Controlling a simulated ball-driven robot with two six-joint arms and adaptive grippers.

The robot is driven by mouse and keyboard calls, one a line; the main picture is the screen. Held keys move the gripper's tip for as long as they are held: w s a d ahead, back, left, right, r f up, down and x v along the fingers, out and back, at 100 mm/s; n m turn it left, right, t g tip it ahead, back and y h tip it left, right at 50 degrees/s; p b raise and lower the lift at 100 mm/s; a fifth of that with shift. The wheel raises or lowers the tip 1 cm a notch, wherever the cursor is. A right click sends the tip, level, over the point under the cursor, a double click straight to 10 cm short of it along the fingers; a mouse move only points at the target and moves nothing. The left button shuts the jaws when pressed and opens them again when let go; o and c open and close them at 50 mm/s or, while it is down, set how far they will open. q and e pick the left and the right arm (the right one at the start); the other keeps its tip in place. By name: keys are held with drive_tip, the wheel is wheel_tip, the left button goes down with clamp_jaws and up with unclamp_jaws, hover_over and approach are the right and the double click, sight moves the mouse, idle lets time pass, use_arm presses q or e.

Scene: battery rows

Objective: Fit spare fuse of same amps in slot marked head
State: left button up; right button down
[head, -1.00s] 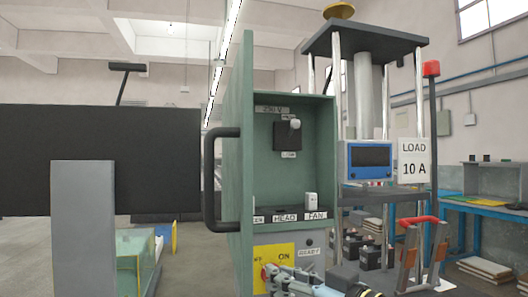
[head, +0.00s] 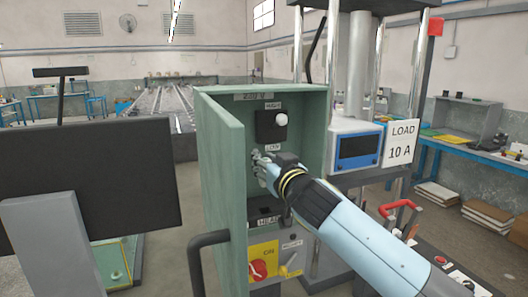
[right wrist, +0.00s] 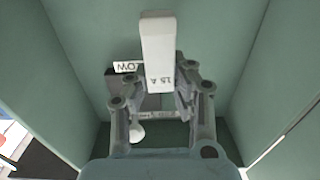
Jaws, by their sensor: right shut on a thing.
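My right gripper (head: 262,166) is inside the open green cabinet (head: 222,110), in front of its back wall and above the slot row. In the right wrist view the gripper (right wrist: 157,100) is shut on a white fuse (right wrist: 158,50), whose marking looks like 15 A. The slot marked HEAD (head: 264,213) is a dark opening at the cabinet's bottom, with its label on the front edge. No fuse shows in it. The FAN slot is hidden behind my right arm. My left gripper is out of view.
A dark switch (head: 266,127) with a white knob (head: 281,119) is on the cabinet's back wall. The cabinet door (head: 222,180) stands open at the left. Below are a red switch (head: 258,270) and a yellow panel. A sign (head: 402,142) reads LOAD 10 A.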

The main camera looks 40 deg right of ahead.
drive_tip(key=b, duration=0.6)
hover_over(262, 219)
drive_tip(key=w+d, duration=0.2)
drive_tip(key=d, duration=0.1)
drive_tip(key=f, duration=0.5)
drive_tip(key=shift+w+a+f, duration=0.15)
drive_tip(key=shift+a+f, duration=0.05)
drive_tip(key=shift+f, duration=0.15)
drive_tip(key=shift+b, duration=0.3)
idle(0.9)
drive_tip(key=shift+f, duration=0.2)
drive_tip(key=shift+f+b, duration=0.3)
drive_tip(key=shift+b, duration=0.2)
drive_tip(key=shift+f+b, duration=1.2)
drive_tip(key=shift+b, duration=0.05)
drive_tip(key=c, duration=1.1)
unclamp_jaws()
